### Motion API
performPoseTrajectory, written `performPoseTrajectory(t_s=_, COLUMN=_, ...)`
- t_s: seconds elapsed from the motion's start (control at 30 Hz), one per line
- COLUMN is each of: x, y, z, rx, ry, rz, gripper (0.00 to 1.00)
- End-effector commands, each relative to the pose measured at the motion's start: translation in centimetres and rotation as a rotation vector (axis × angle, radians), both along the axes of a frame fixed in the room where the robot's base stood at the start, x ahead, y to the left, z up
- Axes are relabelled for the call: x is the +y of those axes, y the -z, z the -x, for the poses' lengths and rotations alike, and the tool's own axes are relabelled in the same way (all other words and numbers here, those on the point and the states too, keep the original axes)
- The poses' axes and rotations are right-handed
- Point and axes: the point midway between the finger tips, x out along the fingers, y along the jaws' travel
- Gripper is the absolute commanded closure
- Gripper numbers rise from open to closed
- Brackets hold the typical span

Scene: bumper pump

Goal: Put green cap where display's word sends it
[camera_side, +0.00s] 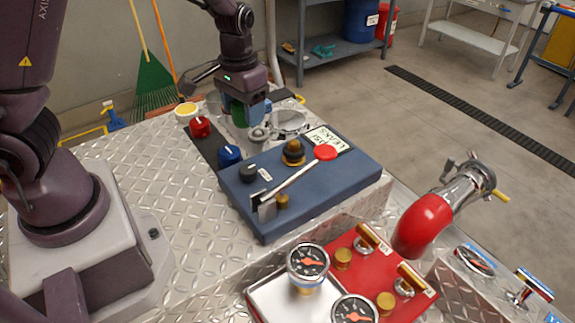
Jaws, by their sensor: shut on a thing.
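My gripper (246,116) points down over the back part of the bumper and is shut on the green cap (236,112). The cap shows dark green between the fingers, partly hidden by them. It is above a dark strip and a silver fitting (258,135); I cannot tell if it touches anything below. A white plate with dark lettering (328,139) lies at the back edge of the blue panel; its word is seen at a slant and is hard to read.
A red cap (200,126), a blue cap (229,155) and a yellow cap (186,111) stand near the gripper. The blue panel (300,190) carries a red-knobbed lever (325,153). Gauges (308,262) and a red elbow pipe (424,222) stand in front. The diamond plate at left is clear.

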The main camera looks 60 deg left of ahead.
Motion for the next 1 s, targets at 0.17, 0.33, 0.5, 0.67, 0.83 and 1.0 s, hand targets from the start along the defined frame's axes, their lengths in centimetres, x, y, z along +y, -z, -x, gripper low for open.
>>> performPoseTrajectory(t_s=0.17, x=-4.3, y=-1.8, z=-2.0, rx=-0.001, ry=0.19, rz=-0.001, gripper=0.75)
performPoseTrajectory(t_s=0.33, x=-5.6, y=-2.0, z=-2.1, rx=0.0, ry=0.22, rz=0.002, gripper=0.75)
performPoseTrajectory(t_s=0.5, x=-5.7, y=-1.9, z=-2.0, rx=-0.003, ry=0.22, rz=0.0, gripper=0.75)
performPoseTrajectory(t_s=0.67, x=-5.7, y=-1.9, z=-2.0, rx=-0.002, ry=0.221, rz=-0.002, gripper=0.75)
performPoseTrajectory(t_s=0.83, x=-5.7, y=-1.9, z=-2.0, rx=-0.005, ry=0.22, rz=-0.001, gripper=0.75)
performPoseTrajectory(t_s=1.0, x=-5.5, y=-1.9, z=-2.0, rx=-0.005, ry=0.213, rz=0.0, gripper=0.75)
